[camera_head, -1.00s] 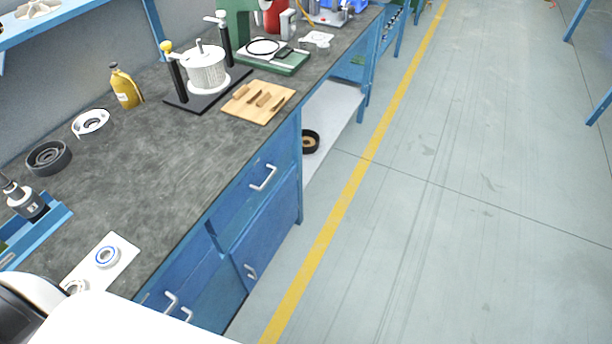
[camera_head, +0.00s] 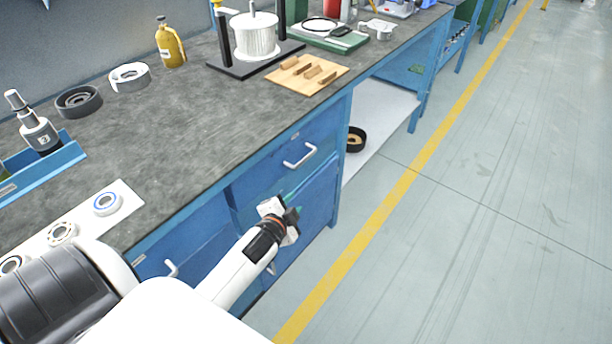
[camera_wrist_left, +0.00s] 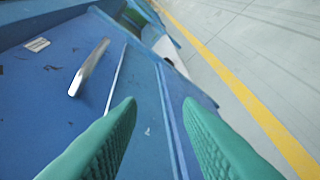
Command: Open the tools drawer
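A blue drawer front (camera_head: 268,178) with a silver bar handle (camera_head: 300,155) sits under the grey worktop; the drawer is shut. Its small label is too small to read. In the left wrist view the handle (camera_wrist_left: 88,67) lies up and to the left of my fingers, with the drawer front (camera_wrist_left: 45,95) around it. My left gripper (camera_head: 293,204) is in front of the cabinet, below the handle and apart from it. Its green fingers (camera_wrist_left: 160,103) are spread and nothing is between them. My right gripper is not in view.
A blue cupboard door (camera_head: 310,215) is below the drawer, and another drawer handle (camera_head: 171,268) is to the left. The worktop (camera_head: 190,130) holds a wooden board (camera_head: 305,85), a yellow bottle (camera_head: 170,45) and bearings on a white plate (camera_head: 85,225). The floor aisle (camera_head: 480,230) is clear.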

